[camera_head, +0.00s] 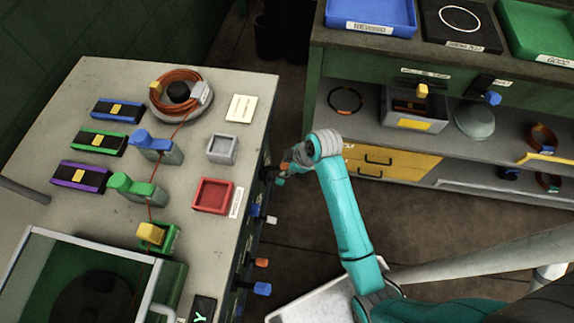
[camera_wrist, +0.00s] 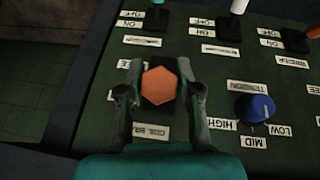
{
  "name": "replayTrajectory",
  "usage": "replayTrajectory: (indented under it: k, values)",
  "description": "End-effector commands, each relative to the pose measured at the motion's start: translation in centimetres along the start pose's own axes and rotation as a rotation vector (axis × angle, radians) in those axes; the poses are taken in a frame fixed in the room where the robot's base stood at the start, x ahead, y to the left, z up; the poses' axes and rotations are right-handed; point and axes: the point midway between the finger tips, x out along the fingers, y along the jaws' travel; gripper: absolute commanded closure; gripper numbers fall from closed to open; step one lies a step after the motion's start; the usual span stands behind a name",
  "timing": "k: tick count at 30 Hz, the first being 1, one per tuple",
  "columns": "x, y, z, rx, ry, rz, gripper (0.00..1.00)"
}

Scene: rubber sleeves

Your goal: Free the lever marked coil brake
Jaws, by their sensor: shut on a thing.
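The coil brake lever shows as an orange hexagonal knob (camera_wrist: 159,86) in the wrist view, seen end-on. A white label (camera_wrist: 151,131) below it reads "COIL B", its right part covered by my finger. My gripper (camera_wrist: 160,68) has one finger on each side of the knob and is shut on it. In the head view my gripper (camera_head: 286,168) is at the right side panel of the workbench, with a bit of orange showing at its tip. The lever's shaft is hidden behind the knob.
A blue dial (camera_wrist: 256,108) marked low, mid, high sits close right of my gripper. Several levers with on/off labels, one white (camera_wrist: 238,8), line the panel's far side. The bench (camera_head: 225,90) carries a red tray (camera_head: 213,196) near its edge. Shelves (camera_head: 470,160) stand opposite, across the floor gap.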

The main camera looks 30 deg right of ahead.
Motion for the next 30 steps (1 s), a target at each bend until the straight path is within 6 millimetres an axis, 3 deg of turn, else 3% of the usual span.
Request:
replayTrajectory:
  k: [8,30]
  values:
    - [1.0,-0.3,1.3,0.023,0.146,0.016,1.00]
    - [6.5,-1.1,3.5,0.095,0.802,0.092,1.00]
